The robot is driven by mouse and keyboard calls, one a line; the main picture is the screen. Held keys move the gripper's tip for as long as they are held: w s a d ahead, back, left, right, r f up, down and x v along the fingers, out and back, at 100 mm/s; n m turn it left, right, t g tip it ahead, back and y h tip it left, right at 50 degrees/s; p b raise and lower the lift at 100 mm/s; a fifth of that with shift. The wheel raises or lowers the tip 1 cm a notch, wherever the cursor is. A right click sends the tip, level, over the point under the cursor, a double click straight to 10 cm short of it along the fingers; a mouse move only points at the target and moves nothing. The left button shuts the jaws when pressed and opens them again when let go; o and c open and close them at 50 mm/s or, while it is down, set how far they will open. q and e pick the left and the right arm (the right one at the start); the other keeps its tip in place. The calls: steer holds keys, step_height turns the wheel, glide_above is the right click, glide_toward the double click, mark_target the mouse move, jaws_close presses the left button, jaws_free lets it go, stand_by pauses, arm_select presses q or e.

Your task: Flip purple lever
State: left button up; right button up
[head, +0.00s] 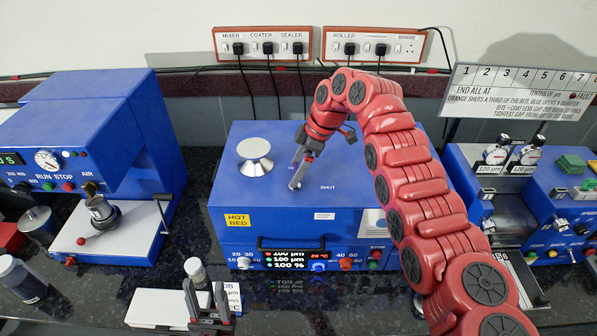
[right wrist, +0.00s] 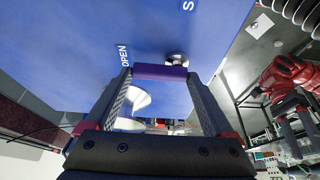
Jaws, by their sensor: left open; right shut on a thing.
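The purple lever (right wrist: 160,72) lies between the fingertips of my right gripper (right wrist: 160,76), which is shut on it. A round metal post (right wrist: 177,58) shows just beyond the lever. The lever belongs to the blue hot bed box (head: 345,200); its purple part is mostly hidden by the gripper in the head view. The right gripper (head: 298,168) reaches down to the box top, left of the word SHUT (head: 328,187). The word OPEN (right wrist: 124,57) shows left of the lever in the right wrist view. My left gripper (head: 207,296) is open and empty at the bottom.
A silver knob (head: 255,158) stands on the box's top left. A small vial (head: 195,270) and a white block (head: 165,308) are near my left gripper. Blue machines stand at left (head: 80,120) and right (head: 540,195). Dark counter shows between them.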

stand_by(0.3)
steer(key=o, duration=1.1)
steer(key=shift+d+r+b, duration=0.2)
steer(key=shift+r+b, duration=0.25)
steer(key=p+v, duration=0.7)
steer(key=v, duration=0.9)
steer(key=shift+w+r+p, duration=0.1)
steer(key=shift+r+p, duration=0.1)
steer(key=shift+p, duration=0.15)
